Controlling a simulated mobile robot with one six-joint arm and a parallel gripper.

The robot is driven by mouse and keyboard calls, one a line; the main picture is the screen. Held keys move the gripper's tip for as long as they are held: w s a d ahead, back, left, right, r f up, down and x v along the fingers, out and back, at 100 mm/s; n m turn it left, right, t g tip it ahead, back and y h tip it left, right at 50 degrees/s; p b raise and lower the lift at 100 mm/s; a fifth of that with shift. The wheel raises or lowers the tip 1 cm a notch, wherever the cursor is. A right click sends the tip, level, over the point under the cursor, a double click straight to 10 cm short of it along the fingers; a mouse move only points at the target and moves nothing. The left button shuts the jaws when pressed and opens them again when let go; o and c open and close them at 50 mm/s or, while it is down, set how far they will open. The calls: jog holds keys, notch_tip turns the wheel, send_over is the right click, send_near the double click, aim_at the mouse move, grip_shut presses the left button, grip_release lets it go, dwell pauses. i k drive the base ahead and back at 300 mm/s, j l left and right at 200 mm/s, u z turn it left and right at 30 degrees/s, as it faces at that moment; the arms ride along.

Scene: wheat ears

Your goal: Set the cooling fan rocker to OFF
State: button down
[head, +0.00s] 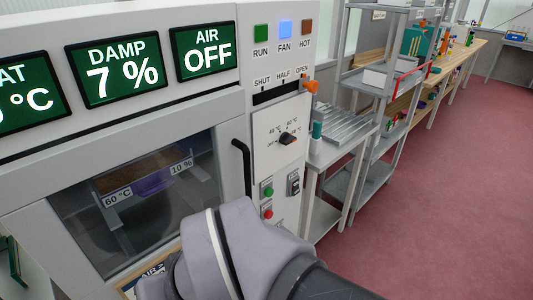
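A small dark rocker switch (293,185) sits low on the right control panel of the white cabinet, beside a green button (267,191) and a red button (267,214). Its marking and position are too small to read. The blue FAN lamp (285,29) looks lit, brighter than the RUN and HOT lamps. The AIR display (206,51) reads OFF. My arm links fill the bottom middle, below the panel. My gripper is not visible in the head view.
An orange slider knob (311,86) stands at OPEN and juts out. A rotary dial (288,138) is above the buttons. A black door handle (242,167) sticks out left of the panel. Grey shelving (369,203) stands right; the red floor (440,190) beyond is clear.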

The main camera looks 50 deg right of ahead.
aim_at(295, 190)
jog(key=z, duration=1.75)
jog(key=i+j+z, duration=0.1)
jog(key=i, duration=0.25)
jog(key=i+j+z, duration=0.15)
jog(key=i, duration=0.25)
